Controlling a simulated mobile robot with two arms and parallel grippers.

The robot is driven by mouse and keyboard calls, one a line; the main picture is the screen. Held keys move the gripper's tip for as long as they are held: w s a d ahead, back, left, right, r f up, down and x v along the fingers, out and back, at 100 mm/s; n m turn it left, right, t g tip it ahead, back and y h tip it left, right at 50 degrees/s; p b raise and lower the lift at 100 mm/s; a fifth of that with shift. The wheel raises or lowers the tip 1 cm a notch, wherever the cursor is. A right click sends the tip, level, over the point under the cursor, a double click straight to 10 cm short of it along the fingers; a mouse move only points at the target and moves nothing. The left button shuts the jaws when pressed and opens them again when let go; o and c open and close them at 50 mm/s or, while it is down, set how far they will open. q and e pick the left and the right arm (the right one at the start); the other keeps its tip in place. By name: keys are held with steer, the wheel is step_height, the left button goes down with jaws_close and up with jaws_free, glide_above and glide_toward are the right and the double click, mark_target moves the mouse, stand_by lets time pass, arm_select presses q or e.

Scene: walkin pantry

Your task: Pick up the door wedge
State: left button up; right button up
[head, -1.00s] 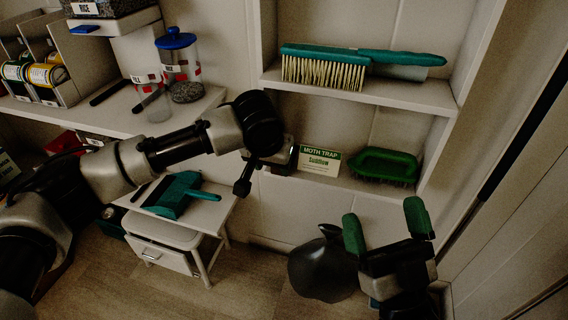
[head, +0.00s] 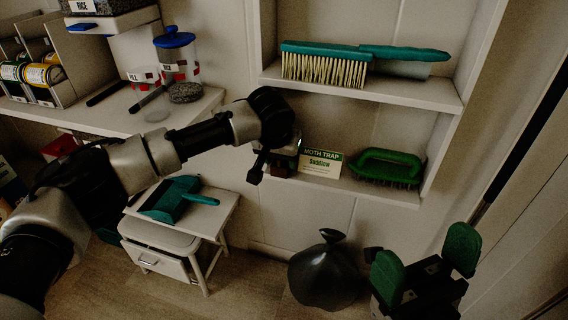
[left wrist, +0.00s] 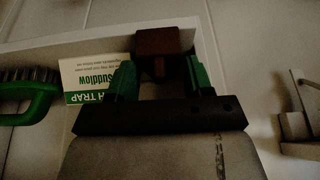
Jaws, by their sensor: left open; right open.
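A brown block, which looks like the door wedge (left wrist: 160,45), shows in the left wrist view, on the lower shelf to the left of the moth trap. My left gripper (left wrist: 160,75) is open, its green fingertips either side of the block's near part; I cannot tell if they touch it. In the head view my left gripper (head: 284,153) is at the left end of the lower shelf and mostly hides the wedge. My right gripper (head: 424,252) is open and empty at the lower right, in front of the wall.
The moth trap card (head: 321,162) stands close beside my left gripper. A green scrubbing brush (head: 388,167) lies further right on that shelf. A teal hand brush (head: 360,60) lies on the shelf above. A black bag (head: 325,275) stands on the floor beside my right gripper.

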arm_select(q)
steer(key=c, duration=0.6)
steer(key=shift+r, duration=0.1)
